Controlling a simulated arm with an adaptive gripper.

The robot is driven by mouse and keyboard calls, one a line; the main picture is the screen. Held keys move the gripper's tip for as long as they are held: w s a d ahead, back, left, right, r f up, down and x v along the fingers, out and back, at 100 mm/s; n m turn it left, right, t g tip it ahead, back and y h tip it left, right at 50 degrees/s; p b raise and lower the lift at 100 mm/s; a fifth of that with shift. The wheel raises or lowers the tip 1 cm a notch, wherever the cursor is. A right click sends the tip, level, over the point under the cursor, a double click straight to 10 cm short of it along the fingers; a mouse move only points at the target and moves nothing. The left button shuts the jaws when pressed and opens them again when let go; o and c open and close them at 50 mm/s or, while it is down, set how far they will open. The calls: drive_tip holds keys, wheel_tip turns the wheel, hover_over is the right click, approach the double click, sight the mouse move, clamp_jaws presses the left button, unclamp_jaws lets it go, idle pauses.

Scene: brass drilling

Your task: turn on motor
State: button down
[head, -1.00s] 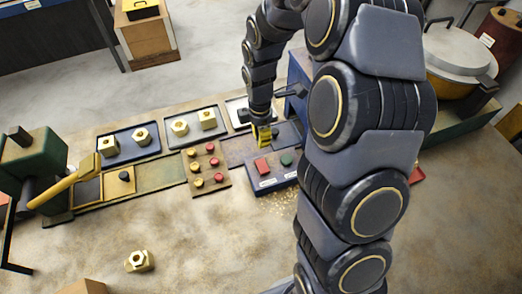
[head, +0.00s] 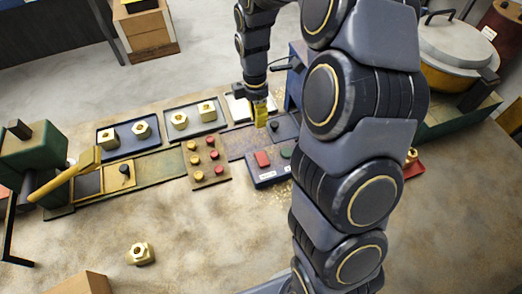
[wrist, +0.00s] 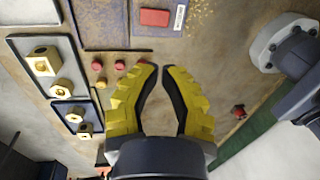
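A dark blue control box (head: 262,178) with white labels stands right of the middle of the table in the head view. It carries a red button (head: 262,158) and a green button (head: 286,153). My arm stands just right of the box. My gripper (head: 261,122) has yellow fingers and hangs behind the box, above the table, apart from both buttons. In the wrist view the fingertips (wrist: 162,68) almost meet, with a thin gap and nothing between them. The red button (wrist: 155,17) shows at the top there; the green one is out of that view.
Left of the box is a board (head: 209,178) with red and yellow knobs. Trays with brass nuts (head: 127,145) lie behind it. A green machine with a yellow lever (head: 65,179) stands at far left. The front table is mostly clear, with one loose brass nut (head: 140,253).

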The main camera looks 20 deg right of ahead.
sight(262, 162)
drive_tip(key=f, duration=0.4)
drive_tip(key=s+f, duration=0.1)
drive_tip(key=f, duration=0.4)
drive_tip(key=s+f, duration=0.1)
drive_tip(key=f, duration=0.4)
